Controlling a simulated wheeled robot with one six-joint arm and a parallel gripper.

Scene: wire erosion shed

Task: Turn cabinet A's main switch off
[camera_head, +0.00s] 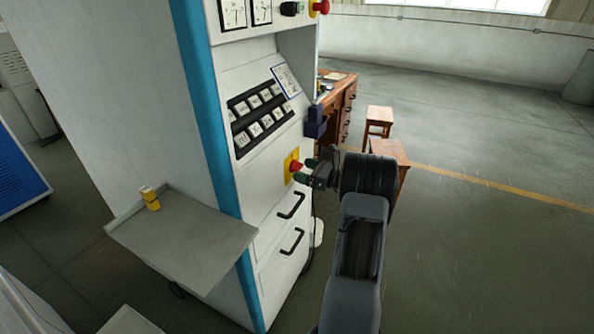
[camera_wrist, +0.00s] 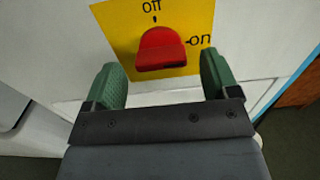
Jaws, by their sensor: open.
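Cabinet A (camera_head: 150,110), white with a blue corner strip, stands at the left of the head view. Its main switch is a red knob (camera_wrist: 160,48) on a yellow plate (camera_wrist: 118,22), also seen low on the cabinet's front in the head view (camera_head: 295,167). The plate reads "off" above the knob and "on" to its right. The knob's wide grip lies roughly crosswise, towards the "on" mark. My gripper (camera_wrist: 161,68) is open, its green fingers left and right of the knob with gaps on both sides. In the head view my gripper (camera_head: 314,171) is close in front of the switch.
A grey shelf (camera_head: 185,240) with a small yellow object (camera_head: 150,198) juts from the cabinet's side. Black drawer handles (camera_head: 291,206) sit below the switch and a button panel (camera_head: 262,118) above. A wooden desk (camera_head: 338,100) and stools (camera_head: 379,116) stand behind. Open floor lies right.

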